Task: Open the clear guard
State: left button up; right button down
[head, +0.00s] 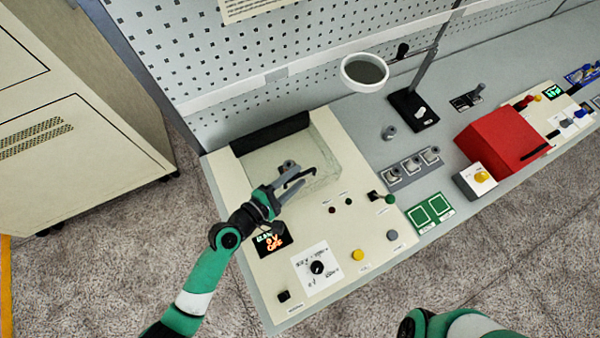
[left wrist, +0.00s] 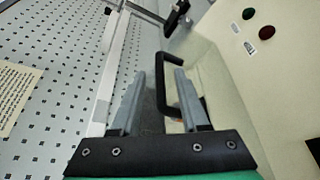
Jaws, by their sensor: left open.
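The clear guard (head: 323,178) is a see-through cover on the cream panel, with a dark bar (head: 270,133) along its back edge. It appears closed, lying over the recess. Its black handle (left wrist: 163,85) shows in the left wrist view as a bent bar, close to the right-hand finger. My left gripper (head: 293,174) is open over the guard, and its fingers also show in the left wrist view (left wrist: 155,78). The handle lies at or just beyond the fingertips; I cannot tell whether it touches them. My right gripper is out of view.
The cream panel carries a dial (head: 317,267), a yellow button (head: 357,255) and a lit display (head: 272,239). A round magnifier (head: 364,72) on a stand rises at the back. A red box (head: 503,138) is to the right. A perforated wall (head: 200,40) closes the back.

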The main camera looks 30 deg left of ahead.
pick_arm(q)
jog(key=shift+x, duration=1.1)
grip_shut()
dwell(0.6)
